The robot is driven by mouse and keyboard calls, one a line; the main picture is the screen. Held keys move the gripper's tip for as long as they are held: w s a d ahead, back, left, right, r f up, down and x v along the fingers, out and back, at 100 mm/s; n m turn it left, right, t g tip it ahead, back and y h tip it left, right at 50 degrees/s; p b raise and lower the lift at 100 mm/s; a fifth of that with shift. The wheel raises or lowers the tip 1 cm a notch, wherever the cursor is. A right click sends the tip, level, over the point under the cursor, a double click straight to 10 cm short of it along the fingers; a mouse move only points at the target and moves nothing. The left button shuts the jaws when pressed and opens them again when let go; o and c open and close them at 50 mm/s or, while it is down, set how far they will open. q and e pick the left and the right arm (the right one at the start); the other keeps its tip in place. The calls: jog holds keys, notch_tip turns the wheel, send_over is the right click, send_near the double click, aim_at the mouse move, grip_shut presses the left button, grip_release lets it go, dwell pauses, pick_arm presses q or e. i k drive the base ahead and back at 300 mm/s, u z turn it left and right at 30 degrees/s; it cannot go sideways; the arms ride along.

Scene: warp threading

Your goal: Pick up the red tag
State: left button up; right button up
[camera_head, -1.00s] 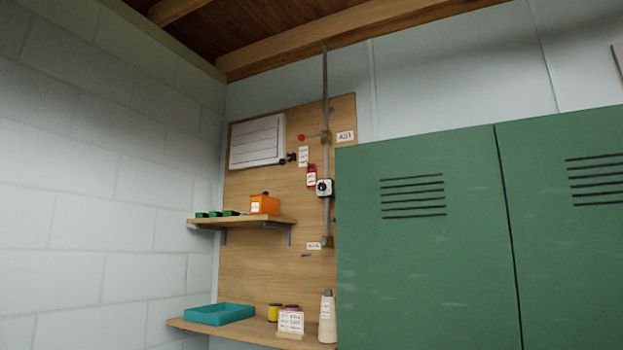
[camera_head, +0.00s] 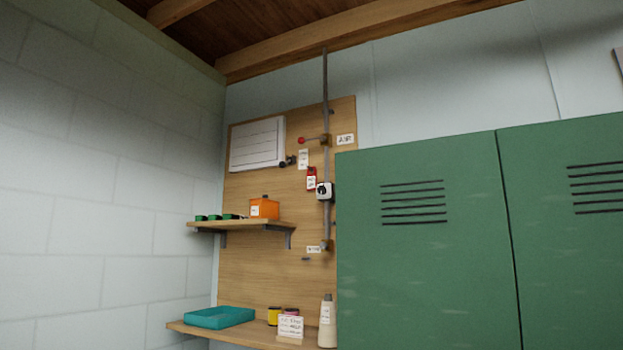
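A small red tag (camera_head: 311,172) with a white label on its lower part hangs on the wooden backboard (camera_head: 250,285). Neither of my grippers shows in the head view.
Green lockers (camera_head: 430,260) fill the right side, close to the board's right edge. An upper shelf (camera_head: 262,224) holds an orange box (camera_head: 265,208) and small green items.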

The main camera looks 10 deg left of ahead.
aim_at(310, 179)
jog(key=u, duration=1.75)
jog(key=i, duration=1.75)
jog(key=z, duration=2.1)
